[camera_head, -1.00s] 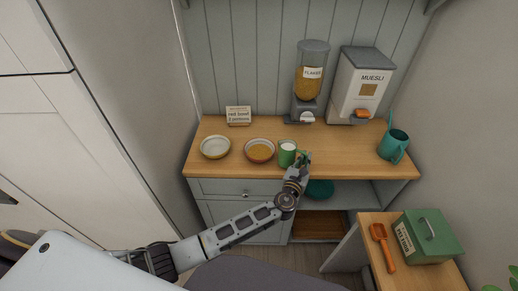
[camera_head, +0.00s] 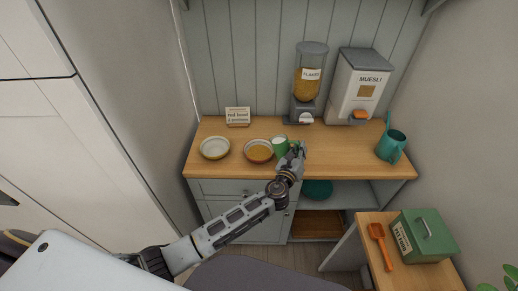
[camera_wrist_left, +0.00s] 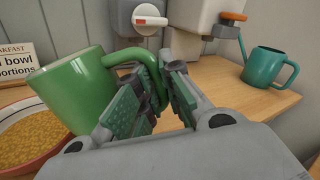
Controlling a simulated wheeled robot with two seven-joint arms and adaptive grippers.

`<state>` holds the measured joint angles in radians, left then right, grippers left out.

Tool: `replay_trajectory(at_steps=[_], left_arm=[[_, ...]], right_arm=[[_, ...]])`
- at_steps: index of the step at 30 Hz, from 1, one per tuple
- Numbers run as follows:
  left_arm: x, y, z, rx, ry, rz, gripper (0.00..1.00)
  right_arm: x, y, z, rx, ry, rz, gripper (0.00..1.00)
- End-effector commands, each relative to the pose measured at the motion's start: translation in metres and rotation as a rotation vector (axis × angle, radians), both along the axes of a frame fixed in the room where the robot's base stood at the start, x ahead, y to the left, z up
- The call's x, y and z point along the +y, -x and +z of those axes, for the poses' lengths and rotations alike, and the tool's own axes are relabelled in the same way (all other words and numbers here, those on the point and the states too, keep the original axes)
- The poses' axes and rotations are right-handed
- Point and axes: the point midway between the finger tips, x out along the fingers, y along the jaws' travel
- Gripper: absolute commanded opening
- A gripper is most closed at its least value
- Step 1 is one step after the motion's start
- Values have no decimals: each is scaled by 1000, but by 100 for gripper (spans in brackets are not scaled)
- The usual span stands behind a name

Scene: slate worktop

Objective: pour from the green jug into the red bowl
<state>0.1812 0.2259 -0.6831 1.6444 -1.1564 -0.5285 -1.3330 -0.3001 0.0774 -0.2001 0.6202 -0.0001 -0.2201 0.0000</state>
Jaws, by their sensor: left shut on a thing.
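The green jug (camera_head: 281,148) has white contents showing at its top in the head view. In the left wrist view the jug (camera_wrist_left: 75,88) tilts left, its rim over the edge of the red bowl. My left gripper (camera_head: 298,150) is shut on the jug's handle, which shows between the fingers (camera_wrist_left: 160,98) in the wrist view. The red bowl (camera_head: 259,160) stands on the worktop just left of the jug and holds golden flakes; it also shows in the left wrist view (camera_wrist_left: 45,165). No stream is visible. My right gripper is not in view.
A pale bowl (camera_head: 215,158) stands left of the red bowl, with a sign (camera_head: 238,115) behind. A flakes dispenser (camera_head: 308,90) and muesli dispenser (camera_head: 360,95) stand at the back. A teal watering can (camera_head: 391,146) stands right. The wood between is clear.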

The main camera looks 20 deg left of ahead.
Motion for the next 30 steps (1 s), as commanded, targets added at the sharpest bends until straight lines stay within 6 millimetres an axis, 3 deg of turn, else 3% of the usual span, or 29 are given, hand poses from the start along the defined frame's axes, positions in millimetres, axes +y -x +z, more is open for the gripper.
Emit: replay_trajectory(at_steps=[30], left_arm=[[20,-3,28,30,208,0,0]], right_arm=[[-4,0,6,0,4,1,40]])
